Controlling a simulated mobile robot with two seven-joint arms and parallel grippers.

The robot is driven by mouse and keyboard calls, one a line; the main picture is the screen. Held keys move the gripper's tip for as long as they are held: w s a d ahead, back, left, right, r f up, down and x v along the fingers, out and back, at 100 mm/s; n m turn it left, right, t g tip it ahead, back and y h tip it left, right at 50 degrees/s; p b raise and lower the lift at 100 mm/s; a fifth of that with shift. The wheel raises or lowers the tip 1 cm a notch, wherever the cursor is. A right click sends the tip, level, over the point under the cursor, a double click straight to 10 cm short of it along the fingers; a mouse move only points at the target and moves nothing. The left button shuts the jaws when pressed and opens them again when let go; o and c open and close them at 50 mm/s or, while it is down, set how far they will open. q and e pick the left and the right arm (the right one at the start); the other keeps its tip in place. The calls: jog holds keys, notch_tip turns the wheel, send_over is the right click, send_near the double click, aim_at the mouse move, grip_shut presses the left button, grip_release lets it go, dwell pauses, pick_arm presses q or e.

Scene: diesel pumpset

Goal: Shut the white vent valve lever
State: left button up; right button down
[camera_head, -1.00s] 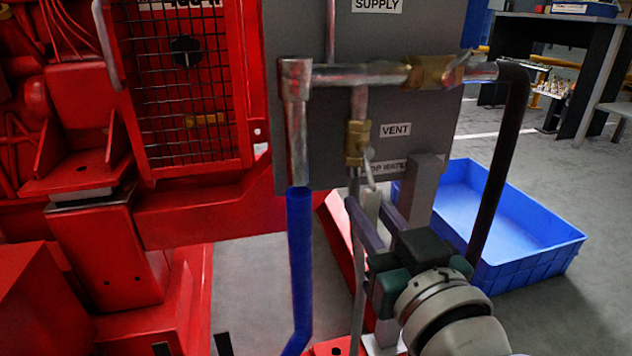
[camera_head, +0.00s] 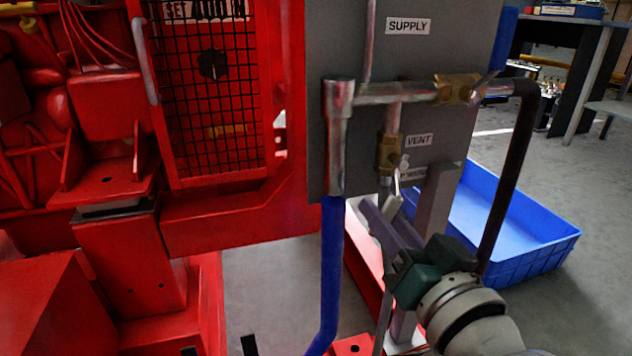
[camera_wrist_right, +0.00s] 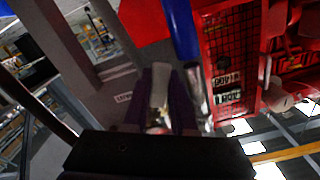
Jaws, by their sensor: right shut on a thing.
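The brass vent valve (camera_head: 389,153) sits on the vertical pipe at the grey panel, left of the VENT label. Its white lever (camera_head: 397,188) hangs down from the valve, almost in line with the pipe. My right gripper (camera_head: 387,214) reaches up from the lower right and is shut on the lever's lower end. In the right wrist view, the pale lever (camera_wrist_right: 160,90) lies between the two purple-grey fingers. The fingers hide part of the lever and the pipe below. My left gripper is in neither view.
A brass supply valve (camera_head: 456,89) is on the horizontal pipe above. A dark hose (camera_head: 508,170) hangs right of my gripper, and a blue hose (camera_head: 330,270) hangs left. A blue crate (camera_head: 530,240) is on the floor. The red pumpset frame (camera_head: 240,215) fills the left.

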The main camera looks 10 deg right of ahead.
jog(key=m, duration=0.1)
jog(key=a+r+m+p, duration=0.1)
jog(key=shift+a+m, duration=0.25)
jog(key=shift+m, duration=0.15)
jog(key=r+m+p, duration=0.1)
jog(key=m, duration=0.1)
jog(key=a+r+m+p, duration=0.1)
jog(key=m, duration=0.1)
jog(key=a+r+m+p, duration=0.1)
jog(key=m, duration=0.2)
jog(key=shift+s+r, duration=0.1)
jog(key=shift+a+r+m+p, duration=0.15)
jog(key=shift+r+m+p, duration=0.45)
jog(key=shift+m, duration=0.7)
jog(key=shift+r, duration=0.1)
jog(key=c, duration=0.7)
grip_release()
jog(key=shift+s, duration=0.1)
